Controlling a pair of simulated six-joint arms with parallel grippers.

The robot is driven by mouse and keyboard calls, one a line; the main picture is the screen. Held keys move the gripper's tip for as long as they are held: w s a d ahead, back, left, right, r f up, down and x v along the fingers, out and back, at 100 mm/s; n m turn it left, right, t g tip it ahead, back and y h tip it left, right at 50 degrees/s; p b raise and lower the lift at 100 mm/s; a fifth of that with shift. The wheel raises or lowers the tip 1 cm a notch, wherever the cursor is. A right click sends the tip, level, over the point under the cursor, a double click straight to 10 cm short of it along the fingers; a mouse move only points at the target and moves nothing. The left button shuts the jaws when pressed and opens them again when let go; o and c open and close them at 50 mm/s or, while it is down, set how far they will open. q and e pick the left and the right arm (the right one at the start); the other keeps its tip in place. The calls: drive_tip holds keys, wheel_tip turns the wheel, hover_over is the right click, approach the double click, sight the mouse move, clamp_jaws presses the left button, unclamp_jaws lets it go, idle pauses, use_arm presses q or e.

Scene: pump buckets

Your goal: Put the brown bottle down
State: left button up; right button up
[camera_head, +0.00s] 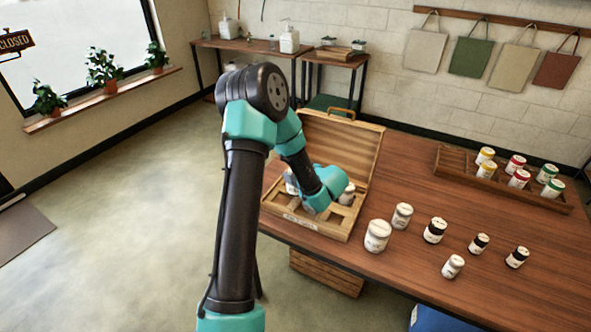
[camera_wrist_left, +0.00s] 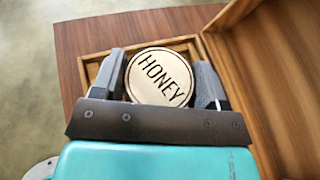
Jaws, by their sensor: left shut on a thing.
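My left gripper (camera_wrist_left: 160,78) is shut on a round item with a cream lid (camera_wrist_left: 160,76) marked HONEY. The fingers press on both sides of the lid; the body below is hidden, so I cannot tell whether it is the brown bottle. The item is over or inside the open wooden case (camera_head: 302,222), whose compartments show beside it. In the head view, my left arm reaches into the case and hides most of the grip. A pale-topped jar (camera_head: 347,193) shows at the case's right side. My right gripper is not in view.
The case's raised lid (camera_head: 345,145) stands behind the arm. White jars (camera_head: 377,235) and several dark-lidded jars (camera_head: 435,230) stand on the table to the right. A wooden rack (camera_head: 455,165) holds colored-lidded jars at the back right. Bare tabletop (camera_head: 400,170) lies between.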

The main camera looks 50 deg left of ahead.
use_arm(q)
drive_tip(key=w+a, duration=0.5)
drive_tip(key=shift+a+f, duration=0.25)
drive_tip(key=shift+f, duration=0.1)
drive_tip(key=shift+w+a+f, duration=0.1)
drive_tip(key=shift+a+f, duration=0.1)
drive_tip(key=shift+f, duration=0.7)
drive_tip(key=shift+w+a+f, duration=0.1)
drive_tip(key=shift+a+f, duration=0.05)
drive_tip(key=shift+f, duration=0.75)
drive_tip(key=o, duration=1.1)
drive_tip(key=shift+f, duration=0.15)
drive_tip(key=shift+o, duration=0.2)
